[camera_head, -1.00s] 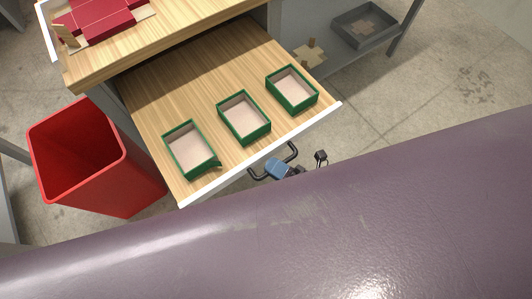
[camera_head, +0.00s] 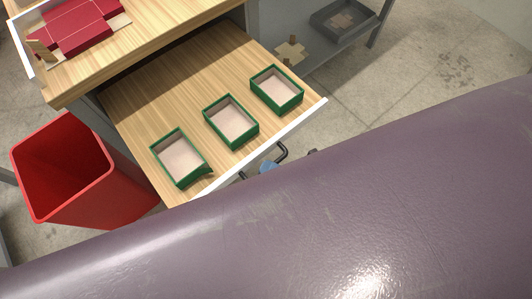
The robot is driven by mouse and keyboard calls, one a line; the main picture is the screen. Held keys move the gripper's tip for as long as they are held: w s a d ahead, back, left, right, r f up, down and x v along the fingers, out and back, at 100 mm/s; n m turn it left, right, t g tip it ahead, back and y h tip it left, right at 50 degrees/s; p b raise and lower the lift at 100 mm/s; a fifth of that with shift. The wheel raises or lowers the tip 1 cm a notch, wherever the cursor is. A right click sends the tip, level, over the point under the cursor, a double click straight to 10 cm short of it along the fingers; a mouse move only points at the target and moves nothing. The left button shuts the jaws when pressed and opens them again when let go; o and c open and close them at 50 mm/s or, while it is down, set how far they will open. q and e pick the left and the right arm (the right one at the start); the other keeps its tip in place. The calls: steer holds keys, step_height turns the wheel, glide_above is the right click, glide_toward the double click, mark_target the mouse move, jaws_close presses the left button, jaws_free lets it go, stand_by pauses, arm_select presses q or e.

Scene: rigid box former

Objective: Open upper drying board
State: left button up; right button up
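The wooden drying board (camera_head: 135,98) is pulled out from under the cabinet top like a drawer, with a white front edge (camera_head: 300,119). Three green-walled boxes (camera_head: 231,121) with pale insides stand on it in a row. A dark bar handle (camera_head: 282,153) shows below the front edge. A blue part of my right gripper (camera_head: 268,166) shows by the handle. Most of the gripper is hidden behind a large purple surface, so I cannot tell whether its fingers are open or shut. My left gripper is not in view.
A red open bin (camera_head: 112,185) stands on the floor left of the board. Red box blanks (camera_head: 78,24) lie on the wooden top (camera_head: 165,42). A grey tray (camera_head: 343,18) sits on a low shelf at the back right. Bare concrete floor lies to the right.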

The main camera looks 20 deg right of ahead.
steer(key=v, duration=1)
stand_by(0.3)
arm_select(q)
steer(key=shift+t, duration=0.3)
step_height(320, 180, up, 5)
steer(key=p, duration=0.6)
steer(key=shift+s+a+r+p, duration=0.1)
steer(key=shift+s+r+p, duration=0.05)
steer(key=shift+p, duration=0.15)
arm_select(e)
steer(key=d+r+m+g+h, duration=0.2)
steer(key=d+m+h, duration=0.3)
steer(key=m, duration=0.8)
steer(key=d+r+m+g+h, duration=0.2)
steer(key=d+m+h, duration=0.3)
steer(key=m, duration=0.8)
steer(key=r+h, duration=0.1)
steer(key=h, duration=0.2)
steer(key=shift+r, duration=0.2)
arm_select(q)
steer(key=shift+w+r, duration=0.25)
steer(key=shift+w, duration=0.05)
arm_select(e)
steer(key=shift+w+d, duration=0.1)
